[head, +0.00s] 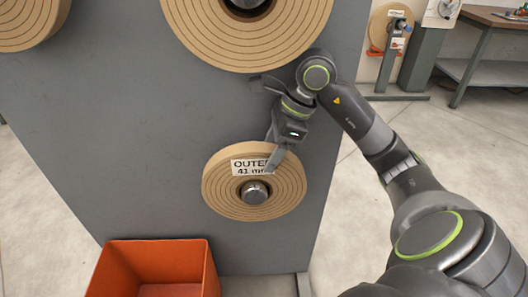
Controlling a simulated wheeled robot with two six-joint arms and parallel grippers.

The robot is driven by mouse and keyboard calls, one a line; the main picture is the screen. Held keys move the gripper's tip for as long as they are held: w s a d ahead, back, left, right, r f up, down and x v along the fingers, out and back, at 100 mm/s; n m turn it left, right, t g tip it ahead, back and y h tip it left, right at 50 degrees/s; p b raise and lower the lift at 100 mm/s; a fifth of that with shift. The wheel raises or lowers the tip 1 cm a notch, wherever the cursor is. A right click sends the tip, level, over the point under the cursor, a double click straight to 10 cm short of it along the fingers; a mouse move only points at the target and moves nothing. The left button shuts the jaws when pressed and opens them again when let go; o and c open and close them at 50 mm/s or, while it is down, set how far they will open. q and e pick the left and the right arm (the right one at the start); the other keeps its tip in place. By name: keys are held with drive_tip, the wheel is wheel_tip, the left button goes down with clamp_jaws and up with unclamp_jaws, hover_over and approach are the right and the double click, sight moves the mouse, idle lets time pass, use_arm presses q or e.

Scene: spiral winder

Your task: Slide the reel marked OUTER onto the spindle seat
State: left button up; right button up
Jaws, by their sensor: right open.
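The reel marked OUTER (223,193) is a tan roll with ring lines and a white label reading "OUTE…" and "41 m…". It sits around the metal spindle (254,193) low on the grey panel, and the spindle's round end shows in its hole. My right gripper (273,165) is open at the reel's upper face, over the right end of the label, and hides part of the text. I cannot tell whether it touches the reel. How deep the reel sits on the spindle cannot be told. My left gripper is not in view.
A larger tan reel (205,40) is on the panel (110,110) above, with another at the upper left (25,25). An orange bin (207,270) stands below on the left. A workbench (490,50) and another reel stand are at the back right. Floor is clear at right.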

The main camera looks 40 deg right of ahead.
drive_tip(key=shift+w+a, duration=0.35)
drive_tip(key=shift+a, duration=0.25)
drive_tip(key=shift+w+a+f, duration=0.1)
drive_tip(key=shift+a+f, duration=0.05)
drive_tip(key=shift+f, duration=0.4)
drive_tip(key=shift+c, duration=0.5)
drive_tip(key=shift+r, duration=0.1)
clamp_jaws()
